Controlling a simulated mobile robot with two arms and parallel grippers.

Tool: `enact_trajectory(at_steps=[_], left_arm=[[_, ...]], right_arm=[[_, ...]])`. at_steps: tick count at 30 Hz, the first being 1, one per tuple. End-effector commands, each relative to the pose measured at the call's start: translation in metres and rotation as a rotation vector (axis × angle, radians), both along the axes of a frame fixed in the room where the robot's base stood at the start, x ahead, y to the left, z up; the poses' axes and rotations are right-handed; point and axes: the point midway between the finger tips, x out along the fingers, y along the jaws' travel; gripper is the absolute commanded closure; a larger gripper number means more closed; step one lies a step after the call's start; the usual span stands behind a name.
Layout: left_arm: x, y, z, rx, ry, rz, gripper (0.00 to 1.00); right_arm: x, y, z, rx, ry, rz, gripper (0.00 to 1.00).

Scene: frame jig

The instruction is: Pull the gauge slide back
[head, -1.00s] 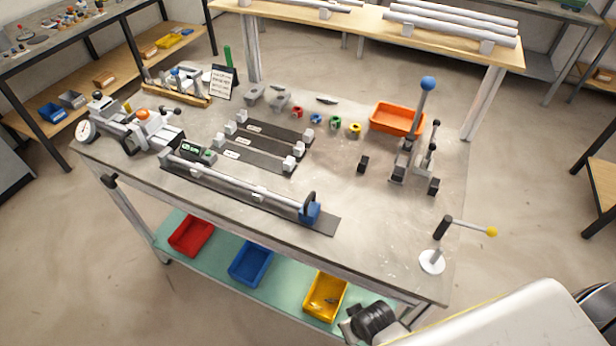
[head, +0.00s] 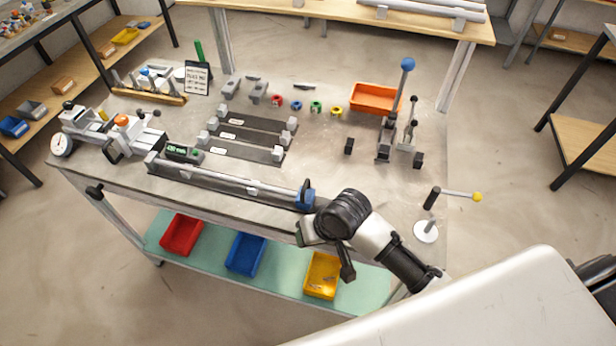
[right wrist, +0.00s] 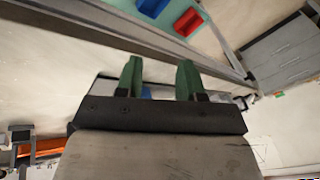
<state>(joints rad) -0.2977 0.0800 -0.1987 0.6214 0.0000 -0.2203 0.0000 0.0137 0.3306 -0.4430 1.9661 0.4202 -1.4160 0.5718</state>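The gauge rail (head: 225,179) lies along the near edge of the bench, with a green-lit readout (head: 183,152) at its left end. A blue block (head: 306,201) with a dark upright plate sits at its right end; I take it as the gauge slide, though I cannot be certain. My right gripper (head: 303,234) is just on the near side of the blue block, at the bench's front edge. In the right wrist view its two green fingers (right wrist: 160,78) stand apart, with a bit of blue visible behind them; nothing shows gripped. My left gripper is not in view.
A lever stand with a blue knob (head: 407,65) and an orange bin (head: 376,98) stand at the back right. A crank post with a yellow knob (head: 477,197) is at the right corner. Red, blue and yellow bins (head: 322,275) sit on the lower shelf.

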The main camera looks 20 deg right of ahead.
Motion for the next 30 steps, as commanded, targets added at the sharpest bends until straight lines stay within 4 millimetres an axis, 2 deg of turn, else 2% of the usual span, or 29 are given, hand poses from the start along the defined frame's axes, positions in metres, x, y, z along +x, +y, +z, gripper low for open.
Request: enact_trajectory(at_steps=[1,5,9,15,18,23,26,30], left_arm=[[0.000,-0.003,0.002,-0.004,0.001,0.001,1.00],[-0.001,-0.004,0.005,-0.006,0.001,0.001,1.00],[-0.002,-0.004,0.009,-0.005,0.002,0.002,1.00],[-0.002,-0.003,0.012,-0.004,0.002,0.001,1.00],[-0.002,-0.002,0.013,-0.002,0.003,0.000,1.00],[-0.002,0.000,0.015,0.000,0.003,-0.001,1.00],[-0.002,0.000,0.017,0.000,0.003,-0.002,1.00],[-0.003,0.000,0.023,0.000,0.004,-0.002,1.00]], right_arm=[[0.013,0.001,0.012,0.008,0.005,-0.012,0.62],[0.041,0.004,0.043,0.034,0.061,-0.076,0.62],[0.072,-0.007,0.085,0.024,0.157,-0.213,0.62],[0.098,-0.035,0.134,-0.011,0.262,-0.435,0.62],[0.104,-0.045,0.147,-0.020,0.291,-0.507,0.62],[0.106,-0.048,0.148,-0.023,0.310,-0.547,0.62],[0.107,-0.046,0.137,-0.024,0.312,-0.548,0.62],[0.110,-0.042,0.112,-0.023,0.312,-0.547,0.62]])
